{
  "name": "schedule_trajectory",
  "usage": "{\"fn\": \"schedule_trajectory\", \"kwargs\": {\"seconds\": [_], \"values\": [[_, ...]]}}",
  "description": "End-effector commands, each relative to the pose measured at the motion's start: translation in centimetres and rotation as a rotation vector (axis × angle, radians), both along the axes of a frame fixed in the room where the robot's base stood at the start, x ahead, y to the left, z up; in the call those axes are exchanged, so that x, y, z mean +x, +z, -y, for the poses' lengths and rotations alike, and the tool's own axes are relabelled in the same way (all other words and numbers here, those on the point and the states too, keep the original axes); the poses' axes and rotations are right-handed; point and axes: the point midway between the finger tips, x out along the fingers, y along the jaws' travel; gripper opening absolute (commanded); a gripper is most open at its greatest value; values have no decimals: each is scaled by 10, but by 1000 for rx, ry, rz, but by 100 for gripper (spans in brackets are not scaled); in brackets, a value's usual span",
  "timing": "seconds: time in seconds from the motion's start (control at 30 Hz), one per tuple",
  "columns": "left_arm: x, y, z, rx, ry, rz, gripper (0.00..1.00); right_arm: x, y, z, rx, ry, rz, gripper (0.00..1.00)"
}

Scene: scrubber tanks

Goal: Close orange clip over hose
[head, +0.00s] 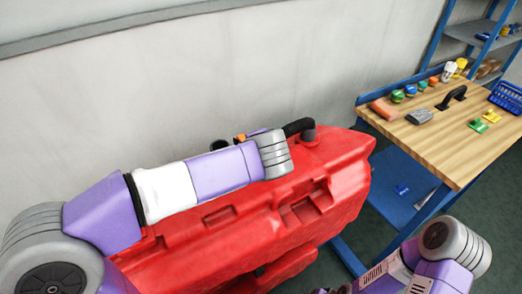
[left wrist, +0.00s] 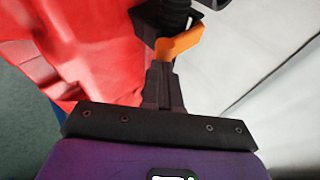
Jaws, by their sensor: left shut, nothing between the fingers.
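The orange clip (left wrist: 180,44) sits by the black hose (left wrist: 174,14) in the left wrist view, just beyond my fingertips. It shows as a bent orange flap with a dark bracket around it; I cannot tell whether it is latched. In the head view only a small bit of the clip (head: 240,138) shows behind my left arm, and the hose (head: 297,127) rises from the red tank (head: 340,165). My left gripper (left wrist: 161,72) is shut and empty, its tips at or very near the clip; contact is unclear. My right gripper is not clearly visible below the head view.
A pale wall (head: 150,90) stands close behind the tank. A wooden workbench (head: 455,145) at the right holds colored knobs, a black handle (head: 452,97), small clips and a blue basket (head: 506,96). My right arm is at the lower right.

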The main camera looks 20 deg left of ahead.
Motion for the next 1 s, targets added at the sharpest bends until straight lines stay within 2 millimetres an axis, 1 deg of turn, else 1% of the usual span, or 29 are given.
{"fn": "schedule_trajectory", "kwargs": {"seconds": [0.17, 0.23, 0.4, 0.5, 0.6, 0.7, 0.83, 1.0], "values": [[-9, 30, 14, -1, -7, 5, 0, 0, 20, 0, 0, 0, 0, 73], [-16, 42, 22, -2, -9, 6, 0, 0, 28, 0, 0, 0, 0, 73], [-49, 60, 36, -1, -10, 7, 0, 0, 34, 0, 0, 0, 0, 73], [-64, 70, 43, -2, -9, 6, 0, 0, 38, 0, 0, 0, 0, 73], [-77, 78, 48, -2, -9, 6, 0, 0, 41, 0, 0, 0, 0, 73], [-85, 82, 52, -3, -7, 5, 0, 0, 43, 0, 0, 0, 0, 73], [-89, 84, 54, -2, -6, 4, 0, 0, 44, 0, 0, 0, 0, 73], [-90, 84, 54, -1, -5, 4, 0, 0, 44, 0, 0, 0, 0, 73]]}}
